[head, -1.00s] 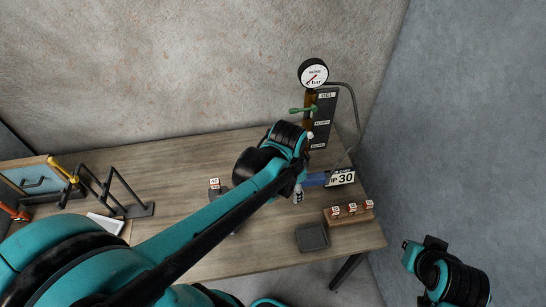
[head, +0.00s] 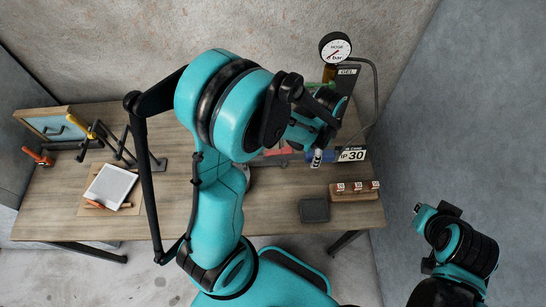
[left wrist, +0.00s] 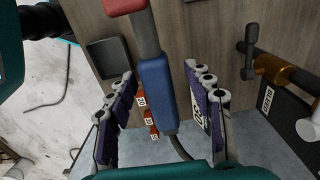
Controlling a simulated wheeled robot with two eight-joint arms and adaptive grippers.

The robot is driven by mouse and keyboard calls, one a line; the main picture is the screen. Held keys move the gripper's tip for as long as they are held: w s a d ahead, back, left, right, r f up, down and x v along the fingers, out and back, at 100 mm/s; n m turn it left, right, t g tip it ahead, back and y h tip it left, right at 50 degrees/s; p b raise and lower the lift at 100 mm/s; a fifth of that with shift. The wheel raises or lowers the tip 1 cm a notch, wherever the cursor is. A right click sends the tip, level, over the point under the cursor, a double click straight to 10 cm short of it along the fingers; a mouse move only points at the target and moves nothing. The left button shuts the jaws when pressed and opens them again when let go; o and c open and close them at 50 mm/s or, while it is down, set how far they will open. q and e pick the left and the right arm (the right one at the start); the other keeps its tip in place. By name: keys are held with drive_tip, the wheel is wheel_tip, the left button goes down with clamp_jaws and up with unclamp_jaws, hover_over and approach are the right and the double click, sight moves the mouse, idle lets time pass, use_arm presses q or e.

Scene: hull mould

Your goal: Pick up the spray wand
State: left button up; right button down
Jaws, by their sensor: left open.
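The spray wand shows between my left gripper's fingers in the left wrist view, with a blue handle (left wrist: 157,88), a grey tube and a red part at the top edge. A dark hose trails from the handle's end. My left gripper (left wrist: 162,108) is open, with one purple-padded finger on each side of the handle and gaps visible on both sides. In the head view the wand's blue handle (head: 329,156) lies near the table's right side, and my left arm and gripper (head: 316,155) partly hide it. My right gripper's fingers do not show.
A gauge (head: 336,46) and gel stand with hose rise behind the gripper. A number 30 label (head: 352,154) is beside the handle. A dark tray (head: 314,210) and wooden block (head: 355,194) sit in front. A white panel (head: 109,187) and tools lie at left.

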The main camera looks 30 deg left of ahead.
use_arm(q)
drive_tip(key=shift+s, duration=0.2)
drive_tip(key=shift+c, duration=0.7)
clamp_jaws()
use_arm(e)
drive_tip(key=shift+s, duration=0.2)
use_arm(q)
drive_tip(key=shift+r, duration=0.1)
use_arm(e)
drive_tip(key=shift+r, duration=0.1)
